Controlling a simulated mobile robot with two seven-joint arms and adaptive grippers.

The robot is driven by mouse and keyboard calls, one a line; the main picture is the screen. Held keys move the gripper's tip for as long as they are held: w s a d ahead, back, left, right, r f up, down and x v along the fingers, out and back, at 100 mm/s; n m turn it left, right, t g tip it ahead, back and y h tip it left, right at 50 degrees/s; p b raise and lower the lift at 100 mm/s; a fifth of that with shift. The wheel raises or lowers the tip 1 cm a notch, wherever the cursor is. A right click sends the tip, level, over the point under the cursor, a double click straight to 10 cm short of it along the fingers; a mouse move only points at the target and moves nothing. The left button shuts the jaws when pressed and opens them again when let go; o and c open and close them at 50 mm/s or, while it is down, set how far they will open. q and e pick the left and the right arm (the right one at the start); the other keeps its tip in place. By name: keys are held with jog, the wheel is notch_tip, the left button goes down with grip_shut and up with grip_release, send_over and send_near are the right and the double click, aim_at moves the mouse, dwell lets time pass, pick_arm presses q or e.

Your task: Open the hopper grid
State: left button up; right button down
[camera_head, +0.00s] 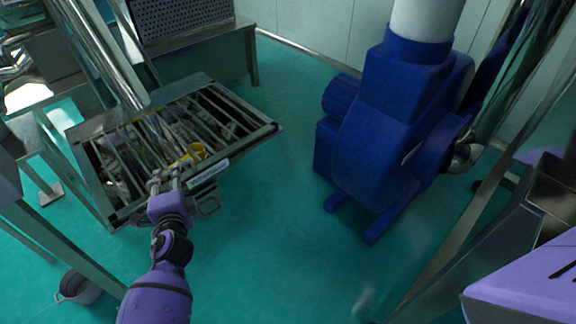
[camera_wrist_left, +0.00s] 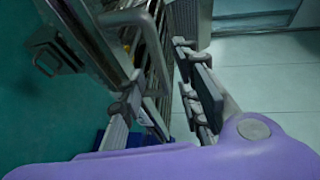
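The hopper grid (camera_head: 222,112) is a rectangular metal frame of parallel bars, lying flat on top of the hopper at the left of the head view. My left gripper (camera_head: 165,182) is at its front edge, left of a white label. In the left wrist view, the left gripper (camera_wrist_left: 165,100) is open, with its two fingers apart. A grey U-shaped handle (camera_wrist_left: 157,45) by the grid bars reaches between the fingers, closer to the left finger. I cannot tell whether it touches. My right gripper is not in view.
A yellow object (camera_head: 196,150) shows at the grid. A grey pull handle (camera_head: 208,206) hangs below the hopper's front edge. A large blue machine (camera_head: 375,140) stands to the right. A grey pot (camera_head: 78,288) sits at lower left. Green floor (camera_head: 275,240) between is clear.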

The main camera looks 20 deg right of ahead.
aim_at(171, 171)
pick_arm(q)
jog(key=w, duration=0.3)
jog(key=w+f+b, duration=0.1)
jog(key=w, duration=0.1)
jog(key=shift+d, duration=0.25)
grip_shut()
